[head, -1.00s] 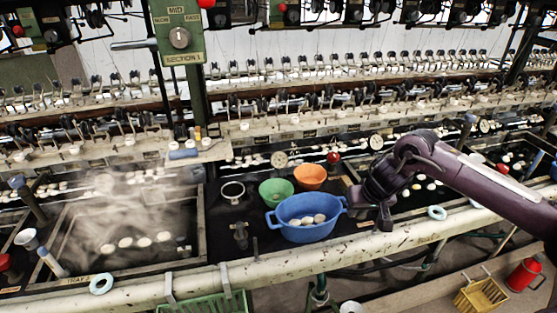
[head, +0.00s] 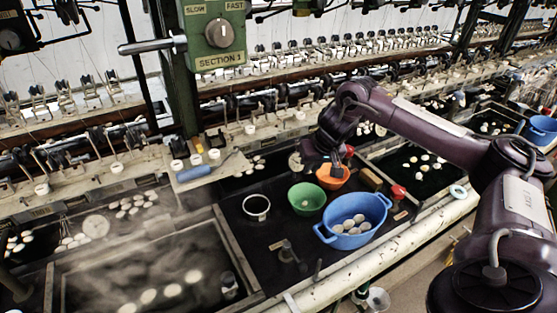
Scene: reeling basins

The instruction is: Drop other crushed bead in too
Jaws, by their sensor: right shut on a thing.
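My right gripper (head: 338,164) is at the orange bowl (head: 330,180), its fingers pointing down at the bowl's rim and opening. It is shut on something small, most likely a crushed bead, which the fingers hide. I cannot tell whether the fingers touch the bowl. A green bowl (head: 306,211) stands just left of the orange one; its contents are too small to make out. A blue two-handled basin (head: 350,240) in front holds several pale rounded beads (head: 353,223). My left gripper is not in view.
A steaming trough (head: 213,240) with pale beads lies at left. A round metal ring or cup (head: 257,206) and a small fitting (head: 287,251) stand on the dark counter. A red-topped item (head: 398,192) is right of the bowls. The machine's control box (head: 214,36) rises behind.

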